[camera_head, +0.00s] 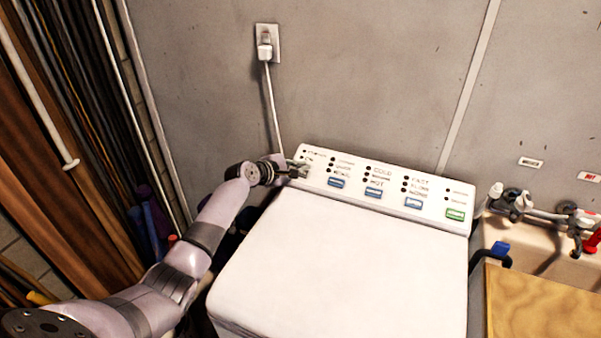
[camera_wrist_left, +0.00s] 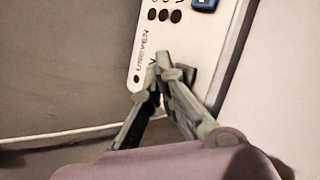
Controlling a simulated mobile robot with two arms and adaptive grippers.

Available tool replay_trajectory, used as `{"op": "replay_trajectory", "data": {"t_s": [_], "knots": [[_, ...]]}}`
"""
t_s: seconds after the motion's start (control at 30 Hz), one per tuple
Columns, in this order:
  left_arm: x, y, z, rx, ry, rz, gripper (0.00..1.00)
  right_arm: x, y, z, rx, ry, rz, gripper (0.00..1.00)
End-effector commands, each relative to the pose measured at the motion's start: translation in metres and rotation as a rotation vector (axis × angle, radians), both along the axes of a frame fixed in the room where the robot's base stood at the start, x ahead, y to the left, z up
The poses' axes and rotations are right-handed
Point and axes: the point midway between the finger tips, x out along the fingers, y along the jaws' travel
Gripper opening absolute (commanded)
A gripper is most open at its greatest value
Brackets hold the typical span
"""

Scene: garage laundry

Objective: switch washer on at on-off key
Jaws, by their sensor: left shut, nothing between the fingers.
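The white washer (camera_head: 340,265) stands against the grey wall with its lid closed. Its sloped control panel (camera_head: 320,153) has a row of blue keys, a green key (camera_head: 455,214) at the right end, dark indicator dots and printed labels. My left gripper (camera_head: 299,171) is at the panel's left end, shut and empty. In the left wrist view its fingertips (camera_wrist_left: 167,62) are at the panel face, partly covering a dark key-like shape (camera_wrist_left: 189,74). I cannot tell whether they touch it. I cannot read an on-off label. My right gripper is not in view.
A plug and cord (camera_head: 265,48) hang on the wall behind the washer. To the right are a sink with taps (camera_head: 510,202) and a wooden board (camera_head: 545,300). Planks and pipes (camera_head: 60,130) stand close at the left. The washer lid is clear.

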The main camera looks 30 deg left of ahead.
Motion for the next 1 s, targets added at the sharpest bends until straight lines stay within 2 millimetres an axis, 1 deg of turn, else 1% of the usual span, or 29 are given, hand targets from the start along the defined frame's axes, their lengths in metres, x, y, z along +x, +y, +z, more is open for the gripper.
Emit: {"op": "replay_trajectory", "data": {"t_s": [0.57,0.87,1.0], "knots": [[-0.0001,-0.0001,-0.0002,0.0,0.0,0.0,0.0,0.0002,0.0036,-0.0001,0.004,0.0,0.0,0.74],[0.0028,0.0,-0.0075,-0.002,0.0,0.001,0.0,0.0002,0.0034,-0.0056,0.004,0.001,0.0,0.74],[0.0032,0.0001,-0.0076,-0.001,0.0,0.0,0.0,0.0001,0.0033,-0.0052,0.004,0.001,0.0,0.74]]}}
